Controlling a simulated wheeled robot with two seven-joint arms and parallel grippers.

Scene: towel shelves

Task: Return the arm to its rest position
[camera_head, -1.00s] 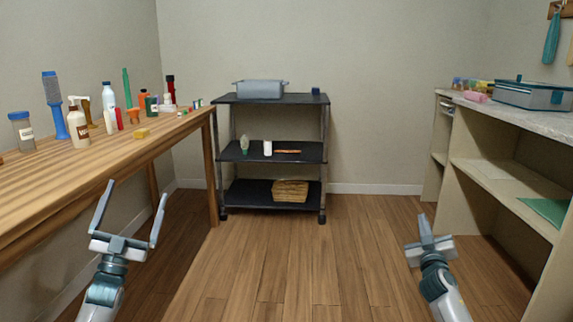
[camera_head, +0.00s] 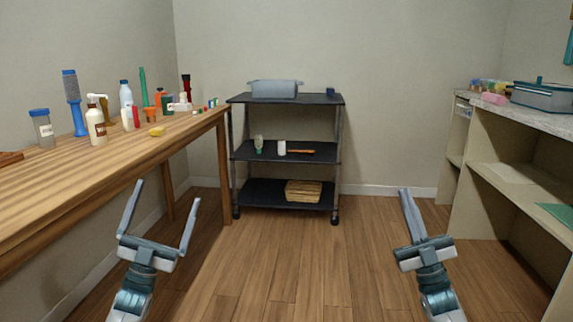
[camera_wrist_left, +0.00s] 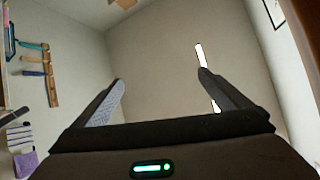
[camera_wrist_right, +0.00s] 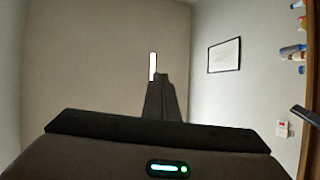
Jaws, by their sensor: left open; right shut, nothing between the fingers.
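My left gripper (camera_head: 162,212) is open and empty, raised in front of the wooden table's near right side in the head view. Its two spread fingers (camera_wrist_left: 160,92) show in the left wrist view with only wall between them. My right gripper (camera_head: 411,212) is shut and empty over the floor at the lower right. Its fingers (camera_wrist_right: 161,97) are together in the right wrist view, with bare wall behind. Both grippers point upward and touch nothing that I can see.
A wooden table (camera_head: 60,190) with several bottles stands at left. A black cart (camera_head: 262,152) with a grey bin (camera_head: 275,89) is at the back. The wooden floor (camera_head: 290,270) between is clear.

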